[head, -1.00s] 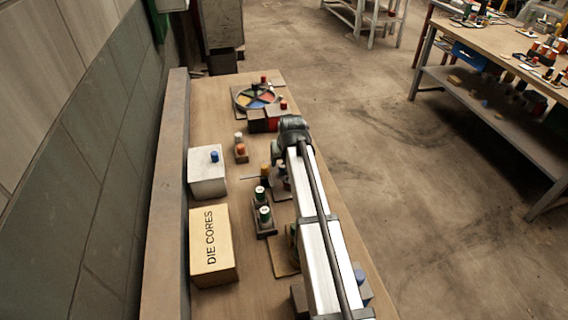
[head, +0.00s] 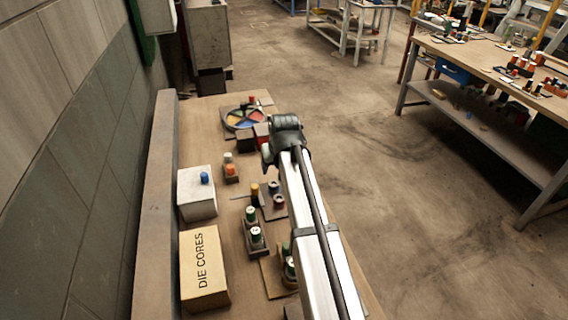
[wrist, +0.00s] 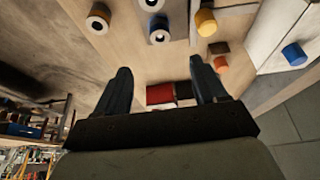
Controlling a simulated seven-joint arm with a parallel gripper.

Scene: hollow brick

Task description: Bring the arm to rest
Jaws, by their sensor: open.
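My gripper (wrist: 162,90) shows in the wrist view with its two dark fingers apart and nothing between them. Beyond the gap lie a red block (wrist: 160,93) and dark blocks on the bench. In the head view my silver arm reaches along the right side of the wooden bench (head: 225,190). The black joint at its far end stands near the red block (head: 262,131). The fingers cannot be made out in the head view.
A DIE CORES box (head: 204,268) and a white box (head: 197,195) with a blue piece (head: 205,178) stand at the left. Several green-capped pieces and small holders stand beside my arm. A coloured round tray (head: 242,118) lies at the far end. Open floor (head: 420,190) is at the right.

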